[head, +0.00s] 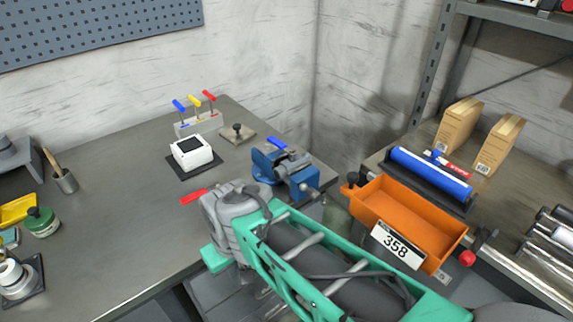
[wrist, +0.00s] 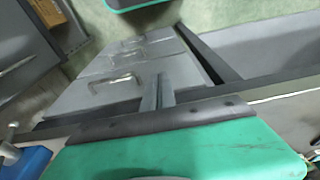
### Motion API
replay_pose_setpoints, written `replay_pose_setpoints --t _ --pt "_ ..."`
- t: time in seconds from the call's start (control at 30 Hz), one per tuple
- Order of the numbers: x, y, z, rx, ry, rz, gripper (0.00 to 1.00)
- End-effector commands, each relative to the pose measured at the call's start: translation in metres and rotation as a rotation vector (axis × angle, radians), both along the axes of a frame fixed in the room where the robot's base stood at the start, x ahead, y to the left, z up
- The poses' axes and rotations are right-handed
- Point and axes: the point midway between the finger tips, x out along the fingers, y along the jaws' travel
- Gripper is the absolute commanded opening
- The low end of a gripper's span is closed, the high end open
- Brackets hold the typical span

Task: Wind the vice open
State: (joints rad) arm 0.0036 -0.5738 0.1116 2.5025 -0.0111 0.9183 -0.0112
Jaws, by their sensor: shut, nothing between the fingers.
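The blue vice (head: 264,166) is mounted at the bench's front right corner. Its grey jaws and round screw end (head: 307,190) show in the head view, just beyond my arm. Whether its jaws are apart I cannot tell. In the wrist view, a blue part that looks like the vice (wrist: 25,165) shows at the lower left edge, with a metal bar (wrist: 10,140) beside it. My gripper (wrist: 158,95) shows in the wrist view, its narrow grey fingers shut and empty, apart from the vice. In the head view my arm hides the fingers.
The bench (head: 110,190) carries a white box (head: 190,151), a rack of coloured-handled tools (head: 197,125) and a red handle (head: 193,197) near the vice. An orange bin (head: 405,215) stands right of the vice. Grey drawers (wrist: 110,85) show below the bench.

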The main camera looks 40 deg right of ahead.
Motion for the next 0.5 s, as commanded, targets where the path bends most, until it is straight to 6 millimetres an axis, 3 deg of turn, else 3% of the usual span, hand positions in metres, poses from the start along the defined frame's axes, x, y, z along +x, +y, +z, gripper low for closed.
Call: replay_pose_setpoints --t 0.03,0.1,0.37,0.5 --pt "0.000 0.000 0.036 0.001 0.000 0.000 0.00" --pt "0.000 0.000 0.067 0.002 0.003 0.002 0.00" --pt "0.004 -0.002 0.152 0.021 0.020 0.010 0.00" --pt "0.016 -0.009 0.195 0.051 0.036 0.021 0.00"
